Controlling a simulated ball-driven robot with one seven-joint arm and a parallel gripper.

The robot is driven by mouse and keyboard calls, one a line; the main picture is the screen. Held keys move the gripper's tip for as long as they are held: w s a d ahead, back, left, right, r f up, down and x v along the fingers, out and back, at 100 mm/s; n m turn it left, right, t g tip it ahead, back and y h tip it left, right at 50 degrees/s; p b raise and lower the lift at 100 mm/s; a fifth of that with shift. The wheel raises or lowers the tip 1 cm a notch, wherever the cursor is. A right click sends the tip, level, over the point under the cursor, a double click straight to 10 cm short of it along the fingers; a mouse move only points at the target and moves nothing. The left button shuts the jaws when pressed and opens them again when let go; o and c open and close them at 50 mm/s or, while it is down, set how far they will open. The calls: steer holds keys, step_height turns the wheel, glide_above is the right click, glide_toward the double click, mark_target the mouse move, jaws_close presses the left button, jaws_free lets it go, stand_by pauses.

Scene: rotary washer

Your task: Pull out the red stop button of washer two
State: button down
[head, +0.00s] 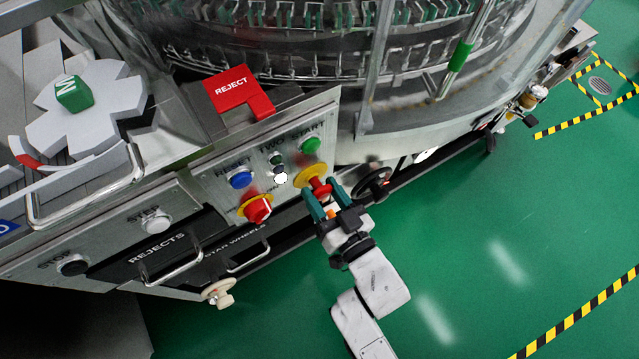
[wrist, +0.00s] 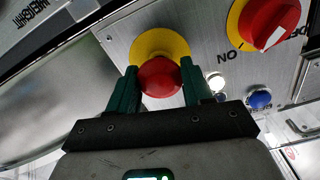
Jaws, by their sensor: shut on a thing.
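The red stop button (head: 319,188) with its yellow collar sits at the lower right of the washer's control panel (head: 204,192). In the wrist view the red button (wrist: 159,78) lies between the two green fingers, in front of the yellow collar (wrist: 160,44). My gripper (head: 322,196) is shut on the red button, one finger on each side; in the wrist view my gripper (wrist: 157,88) faces the panel. The panel bears "TWO" lettering, partly blurred. Whether the button is in or out is hard to tell.
A red rotary switch on yellow (head: 257,208), a blue reset button (head: 240,179), a white lamp (head: 280,178) and a green start button (head: 310,145) share the panel. A black handwheel (head: 374,184) stands close right of my gripper.

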steer(key=shift+c, duration=2.4)
jaws_free()
steer(key=shift+s+d, duration=0.1)
steer(key=shift+s, duration=0.05)
steer(key=v, duration=1)
steer(key=shift+s+d+p, duration=0.25)
steer(key=shift+s+p, duration=0.1)
steer(key=shift+w, duration=0.1)
steer(key=w+d+m+g+h+p, duration=0.25)
steer(key=d+g+h+p, duration=0.5)
steer(key=d, duration=0.65)
steer(key=s+d+r+m+g+h+p, duration=0.1)
steer(key=s+d+r+g, duration=0.2)
steer(key=s, duration=0.3)
steer(key=s+d+r+m+g+h+p, duration=0.1)
steer(key=s+d+r+g+p, duration=0.1)
steer(key=s+d, duration=0.3)
steer(key=shift+s+r+g+h, duration=0.35)
steer(key=shift+s+r+g, duration=0.2)
steer(key=shift+s+g, duration=0.3)
